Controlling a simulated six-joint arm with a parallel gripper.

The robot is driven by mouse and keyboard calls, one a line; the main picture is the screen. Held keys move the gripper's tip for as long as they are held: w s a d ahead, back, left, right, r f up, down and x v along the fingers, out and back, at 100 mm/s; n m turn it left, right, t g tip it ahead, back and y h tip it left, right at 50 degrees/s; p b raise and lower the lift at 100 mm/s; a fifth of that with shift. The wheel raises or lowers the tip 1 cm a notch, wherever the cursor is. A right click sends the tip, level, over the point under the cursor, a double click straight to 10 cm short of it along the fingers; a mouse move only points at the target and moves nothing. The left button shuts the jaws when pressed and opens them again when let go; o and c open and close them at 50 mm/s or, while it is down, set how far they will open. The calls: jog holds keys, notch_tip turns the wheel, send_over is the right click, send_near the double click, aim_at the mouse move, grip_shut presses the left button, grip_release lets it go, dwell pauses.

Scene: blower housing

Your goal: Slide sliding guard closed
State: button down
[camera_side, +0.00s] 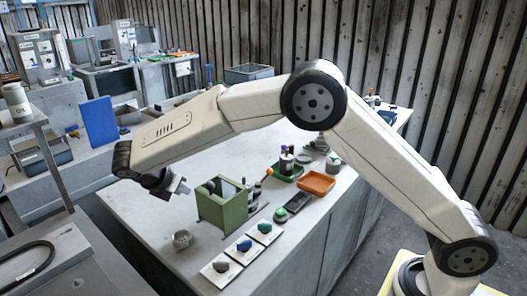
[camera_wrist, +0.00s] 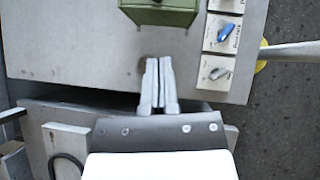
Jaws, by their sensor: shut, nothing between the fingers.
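The green blower housing (camera_side: 222,214) stands upright on the grey bench, open at the top, with grey round parts inside it. Its edge also shows at the top of the wrist view (camera_wrist: 160,14). I cannot make out the sliding guard as a separate part or tell its position. My gripper (camera_side: 181,188) is left of the housing, apart from it and at about the height of its top.
Switch plates with grey, blue and green knobs (camera_side: 244,245) line the front edge near the housing. A small grey round part (camera_side: 182,240) sits in front of it. An orange tray (camera_side: 317,184), a green tray (camera_side: 287,173) and a dark device (camera_side: 299,201) lie to the right.

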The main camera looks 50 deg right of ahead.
jog(key=shift+w+d+f, duration=0.2)
jog(key=shift+d+f, duration=0.4)
jog(key=shift+d, duration=0.45)
jog(key=shift+w+d+f, duration=0.2)
jog(key=shift+d+f, duration=0.4)
jog(key=shift+d, duration=0.4)
jog(key=shift+w+d+f, duration=0.2)
jog(key=shift+d+f, duration=0.4)
jog(key=shift+d, duration=0.45)
send_over(231, 184)
jog(key=shift+a, duration=0.15)
